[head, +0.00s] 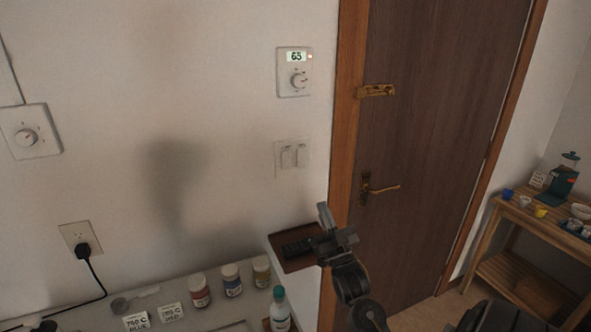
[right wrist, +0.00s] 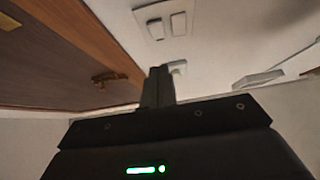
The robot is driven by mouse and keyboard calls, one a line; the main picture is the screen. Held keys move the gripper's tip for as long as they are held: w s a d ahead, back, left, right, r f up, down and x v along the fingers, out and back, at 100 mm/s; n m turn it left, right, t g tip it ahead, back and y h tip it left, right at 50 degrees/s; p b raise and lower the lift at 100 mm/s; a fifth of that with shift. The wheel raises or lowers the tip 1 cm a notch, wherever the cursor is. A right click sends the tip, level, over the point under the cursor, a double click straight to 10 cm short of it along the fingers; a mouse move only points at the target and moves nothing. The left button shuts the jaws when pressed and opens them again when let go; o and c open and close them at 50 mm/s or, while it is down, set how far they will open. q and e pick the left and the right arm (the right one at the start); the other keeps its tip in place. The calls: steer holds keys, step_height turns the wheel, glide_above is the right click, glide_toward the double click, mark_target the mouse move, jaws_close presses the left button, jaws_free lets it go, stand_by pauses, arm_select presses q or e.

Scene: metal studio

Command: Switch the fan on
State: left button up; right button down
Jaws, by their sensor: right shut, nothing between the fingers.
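No fan is visible in either view. A white double rocker switch (head: 292,157) is on the wall left of the door frame; it also shows at the top of the right wrist view (right wrist: 166,20). Above it is a white wall control with a dial and a lit display reading 65 (head: 294,72). Another white dial plate (head: 30,131) is on the wall at far left. None of them is labelled legibly as the fan's. My right gripper (head: 325,214) is shut and empty, below the double switch and apart from it; its closed fingers (right wrist: 157,86) point up. My left gripper is out of view.
A small brown shelf (head: 295,262) with a dark remote-like object (head: 297,248) is beside my right gripper. Jars and a bottle (head: 279,310) stand on the counter below. A brown door (head: 430,110) with a brass handle (head: 380,188) is to the right.

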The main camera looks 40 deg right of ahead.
mark_target(303, 161)
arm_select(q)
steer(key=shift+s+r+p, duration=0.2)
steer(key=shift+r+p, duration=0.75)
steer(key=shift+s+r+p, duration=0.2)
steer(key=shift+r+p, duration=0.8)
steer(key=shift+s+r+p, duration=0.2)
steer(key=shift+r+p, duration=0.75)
arm_select(e)
steer(key=shift+h, duration=0.3)
steer(key=shift+w+d+f+x, duration=0.1)
steer(key=shift+w+f+x, duration=0.2)
steer(key=shift+x, duration=1.8)
steer(key=shift+w+d+f+x, duration=0.1)
steer(key=shift+w+f+x, duration=0.2)
steer(key=shift+x, duration=1.85)
steer(key=shift+w+d+f+x, duration=0.15)
steer(key=shift+f+x, duration=0.25)
steer(key=shift+x, duration=1.7)
steer(key=shift+s, duration=0.1)
